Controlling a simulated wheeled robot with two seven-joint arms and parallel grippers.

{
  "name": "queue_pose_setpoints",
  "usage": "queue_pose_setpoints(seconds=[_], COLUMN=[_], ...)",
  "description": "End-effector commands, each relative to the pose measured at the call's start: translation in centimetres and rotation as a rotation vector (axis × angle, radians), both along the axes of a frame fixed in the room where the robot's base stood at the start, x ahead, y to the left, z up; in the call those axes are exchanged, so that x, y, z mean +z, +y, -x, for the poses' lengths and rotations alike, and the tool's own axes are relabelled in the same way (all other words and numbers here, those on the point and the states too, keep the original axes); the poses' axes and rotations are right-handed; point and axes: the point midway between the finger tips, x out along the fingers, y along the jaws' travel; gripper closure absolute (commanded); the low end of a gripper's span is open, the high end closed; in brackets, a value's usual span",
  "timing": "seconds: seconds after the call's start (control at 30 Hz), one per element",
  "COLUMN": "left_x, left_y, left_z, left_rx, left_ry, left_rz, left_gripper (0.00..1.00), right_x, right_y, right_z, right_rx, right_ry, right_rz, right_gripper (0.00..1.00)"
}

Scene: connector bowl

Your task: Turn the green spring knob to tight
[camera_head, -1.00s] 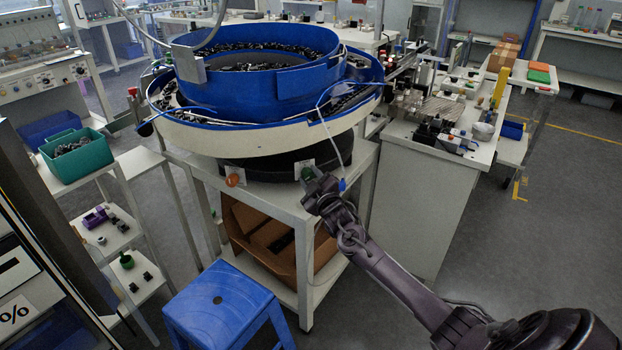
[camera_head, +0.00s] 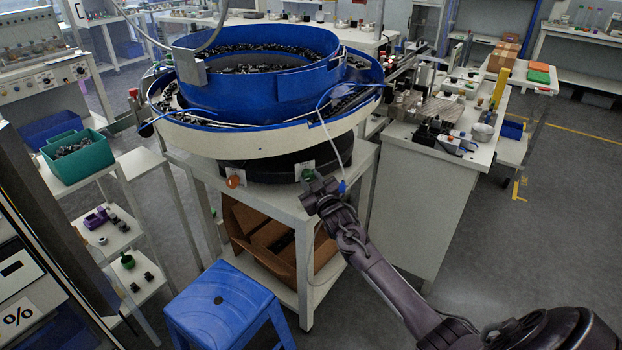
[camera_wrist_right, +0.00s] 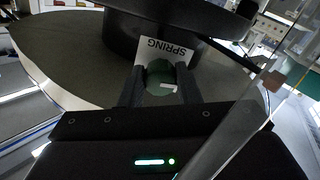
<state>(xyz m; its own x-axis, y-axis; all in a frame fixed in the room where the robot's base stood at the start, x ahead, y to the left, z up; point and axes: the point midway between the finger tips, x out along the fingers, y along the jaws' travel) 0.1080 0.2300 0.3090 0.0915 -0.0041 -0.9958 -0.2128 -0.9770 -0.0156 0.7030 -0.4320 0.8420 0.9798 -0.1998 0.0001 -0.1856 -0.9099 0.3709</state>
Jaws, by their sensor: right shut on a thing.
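The green spring knob (camera_wrist_right: 160,73) sits in front of a white plate marked SPRING (camera_wrist_right: 163,48), which reads upside down in the right wrist view. My right gripper (camera_wrist_right: 160,90) is shut on the knob, one dark finger on each side of it. A small white mark shows on the lower right of the knob. In the head view my right gripper (camera_head: 310,184) is at the front of the bowl feeder's black base, and the knob (camera_head: 308,175) is mostly hidden by it. My left gripper is not in view.
The blue bowl feeder (camera_head: 262,82) stands above on a white stand (camera_head: 270,196). An orange knob (camera_head: 233,181) is to the left on the same base. A blue stool (camera_head: 215,300) stands in front.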

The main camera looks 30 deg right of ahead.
Motion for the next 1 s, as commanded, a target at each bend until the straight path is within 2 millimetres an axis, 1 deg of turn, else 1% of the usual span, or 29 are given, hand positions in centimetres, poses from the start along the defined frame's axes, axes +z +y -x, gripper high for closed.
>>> queue_pose_setpoints(seconds=[0.1,1.0], left_x=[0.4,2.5], left_y=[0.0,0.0], left_z=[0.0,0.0], left_rx=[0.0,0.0], left_ry=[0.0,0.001], left_rz=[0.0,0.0], left_gripper=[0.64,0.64], right_x=[0.0,0.1], right_y=[0.1,0.4], right_z=[0.0,-0.1], right_rx=[-0.001,0.0], right_ry=[-0.022,-0.194], right_rz=[-0.115,-0.952], right_gripper=[0.93,0.93])
